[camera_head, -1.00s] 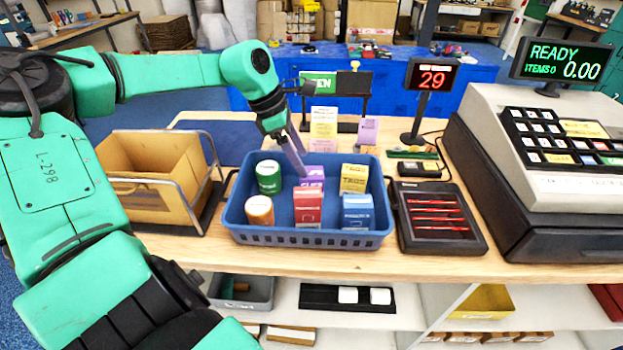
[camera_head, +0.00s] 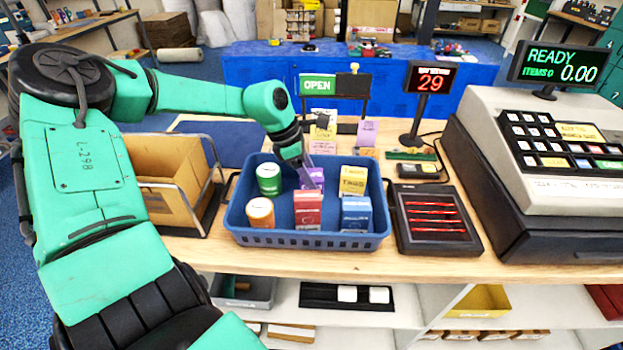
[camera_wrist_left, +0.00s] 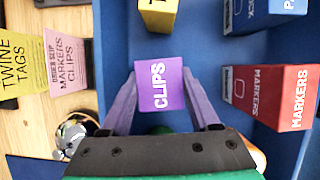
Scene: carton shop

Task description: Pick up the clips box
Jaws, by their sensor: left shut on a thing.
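The purple clips box (camera_head: 314,177) stands in the blue basket (camera_head: 300,239) on the counter, behind the red markers box (camera_head: 307,211). In the left wrist view the clips box (camera_wrist_left: 158,84), lettered CLIPS, sits between the two purple fingers of my left gripper (camera_wrist_left: 160,95), which is shut on it. In the head view my left gripper (camera_head: 306,168) reaches down into the basket from behind, and its fingertips are partly hidden. Whether the box is off the basket floor I cannot tell. My right gripper is in no view.
The basket also holds a green can (camera_head: 269,179), an orange-labelled can (camera_head: 261,213), a yellow tags box (camera_head: 353,180) and a blue box (camera_head: 356,214). A cardboard bin (camera_head: 165,165) stands left, a dark tray (camera_head: 437,225) and a cash register (camera_head: 560,150) right.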

